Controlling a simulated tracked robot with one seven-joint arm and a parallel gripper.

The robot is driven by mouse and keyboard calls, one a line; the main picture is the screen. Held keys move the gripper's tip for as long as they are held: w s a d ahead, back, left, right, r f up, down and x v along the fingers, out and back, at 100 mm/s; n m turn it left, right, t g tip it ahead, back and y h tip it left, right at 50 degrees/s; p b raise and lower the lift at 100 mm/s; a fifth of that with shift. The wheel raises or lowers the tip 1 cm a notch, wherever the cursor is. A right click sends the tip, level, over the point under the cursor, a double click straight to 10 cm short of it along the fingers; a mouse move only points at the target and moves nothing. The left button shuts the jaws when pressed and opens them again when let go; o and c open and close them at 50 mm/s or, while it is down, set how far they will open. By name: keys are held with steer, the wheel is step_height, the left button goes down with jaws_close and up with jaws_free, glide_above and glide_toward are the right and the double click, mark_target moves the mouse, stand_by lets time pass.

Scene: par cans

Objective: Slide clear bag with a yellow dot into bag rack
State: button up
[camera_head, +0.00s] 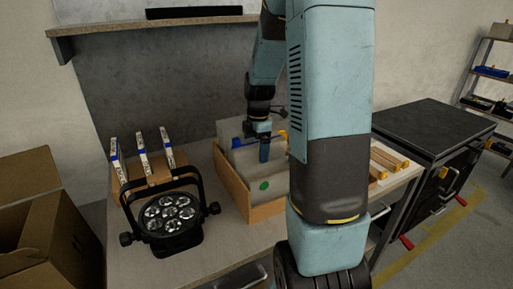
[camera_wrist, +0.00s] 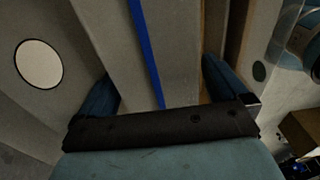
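The bag rack appears to be the wooden box (camera_head: 268,210) on the table, with several upright greyish clear sheets or bags in it. A green dot (camera_head: 264,186) shows on the front one. A small yellow patch (camera_head: 283,134) shows at the back right; I cannot tell whether it is the yellow dot. My gripper (camera_head: 264,152) points down among the bags. In the wrist view its two blue fingers (camera_wrist: 162,92) stand wide apart, with a grey panel with a blue strip (camera_wrist: 146,50) beyond the gap. A pale round spot (camera_wrist: 38,63) marks a panel at left.
A black par can light (camera_head: 170,218) stands left of the box, in front of a wooden block with white labelled strips (camera_head: 142,153). Cardboard boxes (camera_head: 40,215) are at far left. A black-topped cabinet (camera_head: 425,130) stands right. A shelf (camera_head: 160,22) hangs above.

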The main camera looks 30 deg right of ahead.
steer(key=shift+r, duration=0.1)
step_height(320, 180, up, 14)
steer(key=shift+d+f, duration=0.25)
steer(key=shift+d, duration=0.1)
stand_by(0.9)
steer(key=s+a+r+m+t, duration=0.2)
steer(key=s+a+m, duration=0.4)
steer(key=s+m, duration=0.3)
steer(key=s+a+r+m+t, duration=0.3)
steer(key=s+a+m, duration=0.3)
steer(key=s+m, duration=0.3)
steer(key=shift+s+a+r+t+h, duration=0.15)
steer(key=shift+s+r+t+h, duration=0.25)
steer(key=shift+s, duration=1.45)
steer(key=shift+r, duration=0.1)
